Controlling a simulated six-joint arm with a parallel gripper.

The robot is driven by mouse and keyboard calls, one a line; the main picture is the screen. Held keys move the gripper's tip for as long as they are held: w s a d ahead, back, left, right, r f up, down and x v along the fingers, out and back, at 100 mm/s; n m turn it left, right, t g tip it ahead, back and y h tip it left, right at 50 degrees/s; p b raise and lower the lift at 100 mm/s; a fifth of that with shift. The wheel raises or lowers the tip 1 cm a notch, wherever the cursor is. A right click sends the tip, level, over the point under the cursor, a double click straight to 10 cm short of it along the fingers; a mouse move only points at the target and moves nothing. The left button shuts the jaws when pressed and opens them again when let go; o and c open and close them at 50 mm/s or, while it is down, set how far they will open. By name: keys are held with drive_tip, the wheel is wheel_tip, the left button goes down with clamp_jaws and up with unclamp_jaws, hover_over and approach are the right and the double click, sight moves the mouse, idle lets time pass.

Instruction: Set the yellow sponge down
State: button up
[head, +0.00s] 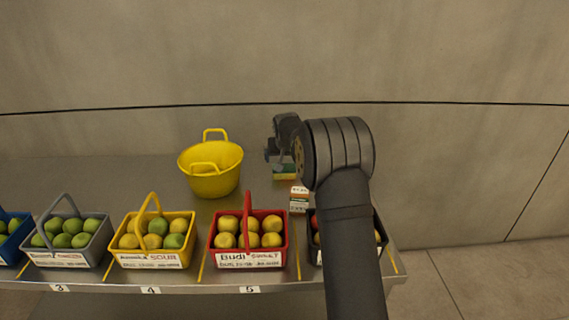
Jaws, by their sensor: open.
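The yellow sponge (284,175), with a green layer, is on or just above the metal counter, right of the yellow bucket. My gripper (279,159) is directly over the sponge and open. The sponge's upper part is close to the fingers, and I cannot tell whether they touch it. My arm's dark wrist hides the area to the right of the sponge.
A yellow two-handled bucket (211,165) stands left. A small white-and-orange box (299,198) is just in front of the sponge. Along the front edge are fruit baskets: grey (68,259), yellow (152,261), red (248,260) and a dark one partly hidden by my arm.

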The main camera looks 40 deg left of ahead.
sight(284, 171)
drive_tip(key=shift+v, duration=1.1)
drive_tip(key=shift+f, duration=0.15)
drive_tip(key=x, duration=1.1)
drive_tip(key=shift+w+a+f, duration=0.2)
drive_tip(key=shift+f, duration=0.1)
drive_tip(key=shift+w+a+r, duration=0.1)
drive_tip(key=shift+r, duration=1.3)
drive_tip(key=shift+f, duration=0.1)
